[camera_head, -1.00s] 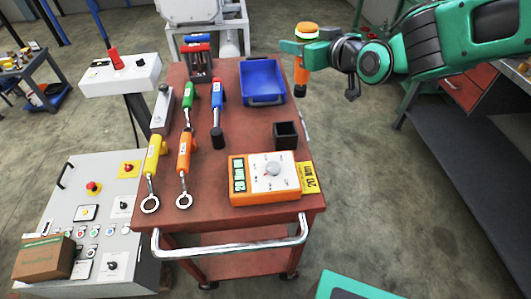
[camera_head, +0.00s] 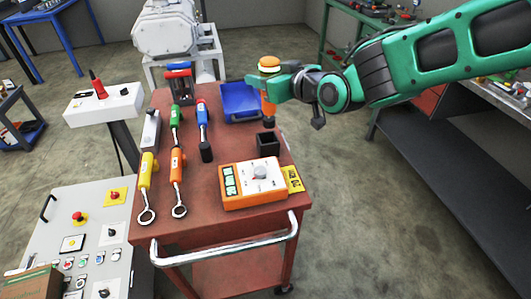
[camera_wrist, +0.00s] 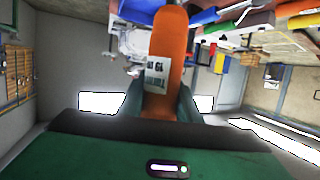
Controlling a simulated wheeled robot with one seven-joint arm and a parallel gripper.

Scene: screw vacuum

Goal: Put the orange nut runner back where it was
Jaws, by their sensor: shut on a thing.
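The orange nut runner (camera_head: 268,97) is held upright in my gripper (camera_head: 262,82), above the right side of the red cart top. Its rounded orange head sticks up above the jaws and its dark lower end hangs below them, just behind the small black square holder (camera_head: 267,143) in the picture. I cannot tell how high it hangs over the cart. In the wrist view the orange body (camera_wrist: 168,70) with a white label sits between the two green fingers (camera_wrist: 160,100).
The red cart (camera_head: 195,210) carries a blue bin (camera_head: 239,102), an orange torque tester (camera_head: 253,185), and a yellow wrench (camera_head: 147,175), orange wrench (camera_head: 177,168), green tool (camera_head: 175,122) and blue tool (camera_head: 202,125). A vacuum pump (camera_head: 175,30) stands behind.

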